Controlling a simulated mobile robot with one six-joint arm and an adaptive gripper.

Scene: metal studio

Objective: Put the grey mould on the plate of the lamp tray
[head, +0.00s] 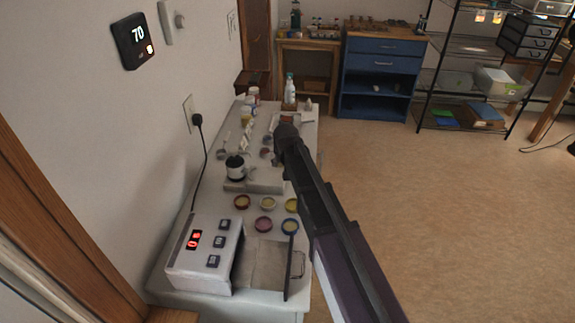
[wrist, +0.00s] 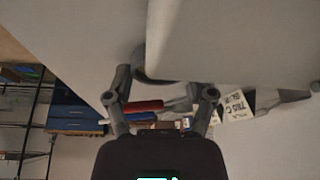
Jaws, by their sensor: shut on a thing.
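My gripper (head: 282,134) is over the far right part of the white table, with the arm coming from the lower right. In the wrist view its two fingers (wrist: 163,92) stand apart around a dark grey curved thing (wrist: 139,64), which I take for the grey mould. It is partly hidden behind a large pale surface. In the head view the arm end hides what is held. The lamp tray (head: 285,280) is pulled out at the near end of the table, beside the white lamp box (head: 197,262) with a red display. Its plate (head: 262,262) looks bare and grey.
A black-and-white pot (head: 236,166) stands on a pale block. Bottles (head: 290,90) stand at the far end. The wrist view shows a red-handled tool (wrist: 142,107) and a tag (wrist: 236,106).

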